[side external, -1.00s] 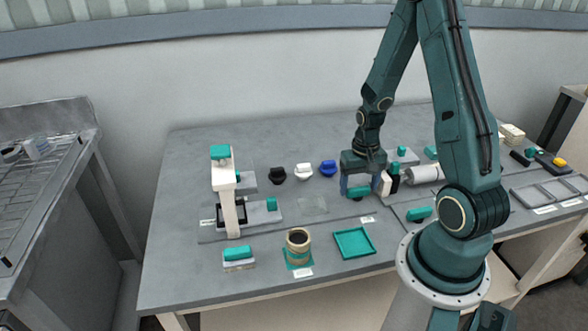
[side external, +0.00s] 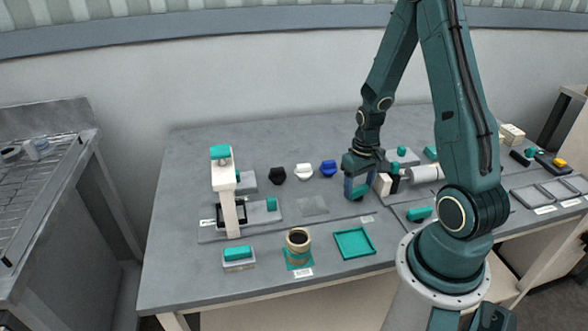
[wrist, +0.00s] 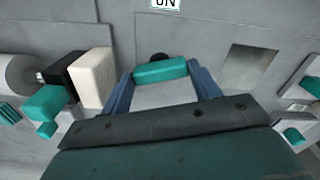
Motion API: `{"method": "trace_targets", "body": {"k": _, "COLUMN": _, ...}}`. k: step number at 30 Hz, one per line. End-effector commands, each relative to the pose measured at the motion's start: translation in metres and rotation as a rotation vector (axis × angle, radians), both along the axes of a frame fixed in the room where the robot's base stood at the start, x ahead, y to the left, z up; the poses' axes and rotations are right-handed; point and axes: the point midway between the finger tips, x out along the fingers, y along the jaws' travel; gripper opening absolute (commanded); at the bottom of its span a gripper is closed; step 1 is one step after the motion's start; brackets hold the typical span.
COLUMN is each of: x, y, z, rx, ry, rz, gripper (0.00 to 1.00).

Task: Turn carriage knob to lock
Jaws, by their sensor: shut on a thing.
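The carriage knob, a teal bar (side external: 361,192), sits low on the bench's right-hand station in the side external view. In the wrist view the teal bar (wrist: 160,71) lies between the two blue fingers of my gripper (wrist: 163,82). My gripper (side external: 359,186) points down and is shut on the knob. The knob stands slanted in the side external view, in line with the fingers. A cream block (wrist: 92,78) and a black block (wrist: 66,72) stand just left of the fingers in the wrist view. The knob's base is partly hidden by my gripper.
A pale roll (side external: 425,173) lies right of the blocks. A smaller teal knob (wrist: 45,106) sits beside the black block. Black, white and blue pieces stand behind, left of my gripper. A teal tray (side external: 354,243) and a kraft roll (side external: 298,240) are in front.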

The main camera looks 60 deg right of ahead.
Motion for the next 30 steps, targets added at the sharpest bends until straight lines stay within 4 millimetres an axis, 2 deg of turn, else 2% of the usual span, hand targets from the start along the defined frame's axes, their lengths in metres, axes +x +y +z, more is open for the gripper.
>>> {"method": "trace_targets", "body": {"k": 30, "x": 0.0008, "y": -0.0002, "z": 0.0003, "rx": -0.001, "ry": -0.002, "rz": 0.952, "gripper": 0.39}}
